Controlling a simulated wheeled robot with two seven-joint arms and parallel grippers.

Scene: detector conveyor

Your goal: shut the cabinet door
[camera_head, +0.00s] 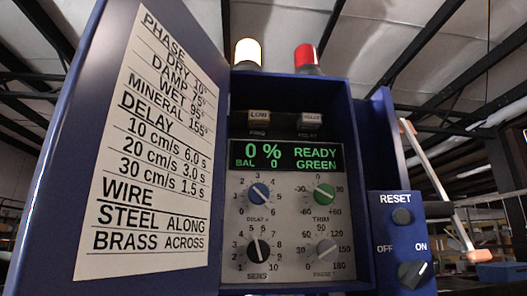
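The cabinet door (208,150) is blue and stands open, swung out to the left and toward me. A white printed sheet (146,140) with settings for phase, delay and wire is fixed on its inner face. The blue cabinet (352,150) stands open in the middle. Inside, its panel (290,228) has a green-lit display (285,156) reading "0 %", "BAL 0" and "READY GREEN", with several knobs below and two buttons above. Neither of my grippers shows in this view.
A side box (384,250) at the right carries a RESET button (402,216) and an OFF/ON switch (413,274). A white lamp (248,52) and a red lamp (305,56) stand on top. A pale slanted bar (437,185) shows further right.

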